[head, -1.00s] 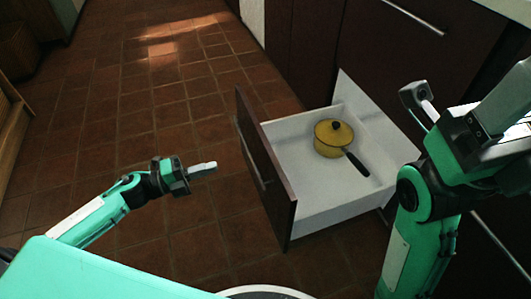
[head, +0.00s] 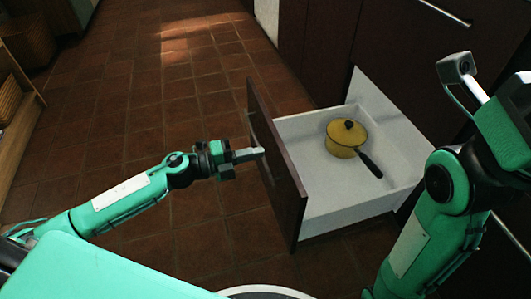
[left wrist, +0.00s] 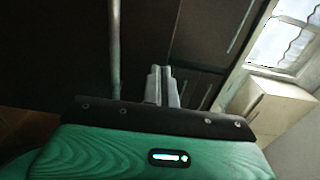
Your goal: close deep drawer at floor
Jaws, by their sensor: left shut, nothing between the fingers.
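The deep drawer (head: 345,206) at floor level stands pulled out from the dark cabinet, its white inside showing. Its dark front panel (head: 281,178) faces left, with a bar handle on it partly covered by my fingers. A yellow lidded pot (head: 345,141) with a dark handle sits inside. My left gripper (head: 258,153) is shut and empty, its tips at or very near the outer face of the panel; I cannot tell whether they touch. In the left wrist view the shut fingers (left wrist: 162,84) point at a dark panel, right of a bar handle (left wrist: 115,60). My right gripper's fingers are out of view.
Dark cabinet fronts (head: 408,60) with metal handles rise behind the drawer. My right arm stands close to the drawer's right side. Tiled floor (head: 120,120) is open to the left and beyond. A wooden piece of furniture (head: 18,120) stands at the left edge.

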